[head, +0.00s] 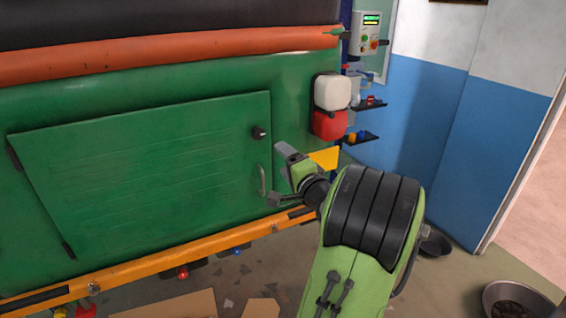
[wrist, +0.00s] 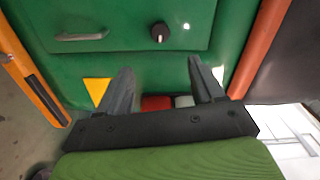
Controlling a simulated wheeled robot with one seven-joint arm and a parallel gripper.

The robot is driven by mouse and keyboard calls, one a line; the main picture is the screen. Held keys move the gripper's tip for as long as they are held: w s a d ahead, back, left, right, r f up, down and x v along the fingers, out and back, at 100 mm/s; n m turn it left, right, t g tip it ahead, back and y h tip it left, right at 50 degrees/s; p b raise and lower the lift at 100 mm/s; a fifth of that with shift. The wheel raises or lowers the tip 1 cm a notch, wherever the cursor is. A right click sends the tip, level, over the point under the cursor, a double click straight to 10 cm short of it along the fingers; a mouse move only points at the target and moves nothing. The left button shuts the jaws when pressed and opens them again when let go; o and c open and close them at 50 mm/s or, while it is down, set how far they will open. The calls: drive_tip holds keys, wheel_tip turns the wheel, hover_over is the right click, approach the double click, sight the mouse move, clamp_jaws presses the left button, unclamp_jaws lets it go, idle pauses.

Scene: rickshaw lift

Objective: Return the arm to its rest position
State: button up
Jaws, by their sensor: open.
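My green and black arm reaches up from the lower right of the head view toward the green rickshaw body (head: 150,90). My gripper (head: 277,172) is in front of the rickshaw side, just right of the hatch door's metal handle (head: 262,180). In the wrist view my gripper (wrist: 162,75) has its two dark fingers spread wide apart with nothing held between them. The hatch door (head: 150,165) looks shut, with a black knob (head: 259,132) above the handle. The knob also shows in the wrist view (wrist: 159,32). I cannot tell the exact gap between the fingers and the panel.
A white and red container (head: 331,105) hangs on the rickshaw's right end. A control box (head: 369,34) and small shelves (head: 362,137) are beyond it. An orange rail (head: 150,268) runs along the bottom. Dark bowls (head: 515,300) lie on the floor at right. Open floor lies between.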

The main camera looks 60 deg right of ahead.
idle(0.3)
drive_tip(key=w+a+f+n+g+y, duration=0.1)
drive_tip(key=w+a+n+y, duration=0.25)
drive_tip(key=a, duration=0.55)
drive_tip(key=w+a+f+n+g+y, duration=0.25)
drive_tip(key=a+n, duration=0.25)
drive_tip(key=a, duration=0.4)
drive_tip(key=w+a+n+g+y, duration=0.1)
drive_tip(key=w+a+n+y, duration=0.2)
drive_tip(key=a+n, duration=0.35)
drive_tip(key=s+a+f+n+g, duration=0.25)
drive_tip(key=s+a, duration=0.35)
drive_tip(key=a, duration=0.5)
drive_tip(key=s+a+n+g, duration=0.1)
drive_tip(key=s+n, duration=0.1)
drive_tip(key=s, duration=0.4)
drive_tip(key=s+a+f+n+g, duration=0.1)
drive_tip(key=s+a+n, duration=0.1)
drive_tip(key=s, duration=0.4)
drive_tip(key=shift+s+a+f+g, duration=0.15)
drive_tip(key=shift+s+g, duration=0.15)
drive_tip(key=shift+g, duration=0.1)
drive_tip(key=shift+n, duration=0.25)
